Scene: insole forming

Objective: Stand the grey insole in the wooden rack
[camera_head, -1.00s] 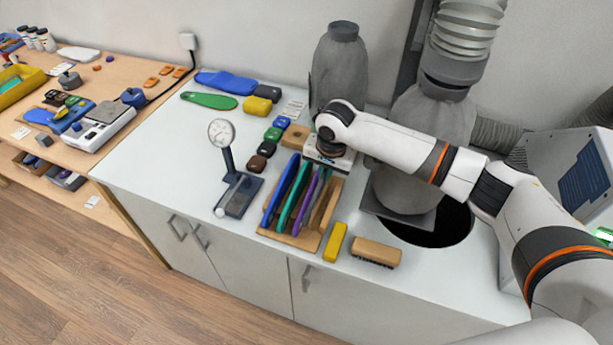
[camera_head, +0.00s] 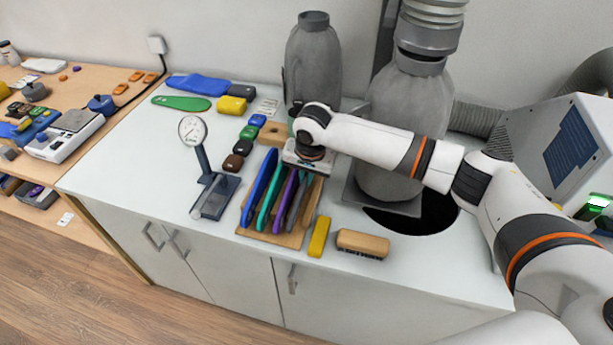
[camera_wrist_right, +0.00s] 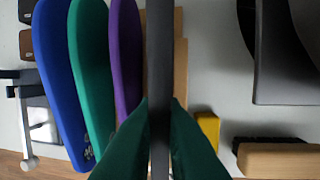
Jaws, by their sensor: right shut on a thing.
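The wooden rack (camera_head: 270,239) stands on the white counter. Blue (camera_head: 259,188), teal (camera_head: 270,197) and purple (camera_head: 285,201) insoles stand side by side in it. The grey insole (camera_head: 298,205) is upright just right of the purple one, over the rack's right part. My right gripper (camera_head: 309,166) points down above the rack, shut on the grey insole. In the right wrist view, the grey insole (camera_wrist_right: 160,70) is edge-on between the dark green fingers (camera_wrist_right: 160,128). I cannot tell whether its lower edge rests on the rack floor. My left gripper is not in view.
A yellow block (camera_head: 319,237) and a wooden brush (camera_head: 362,244) lie right of the rack. A dial gauge (camera_head: 193,131) stands to its left. Small coloured blocks (camera_head: 243,147) line up behind.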

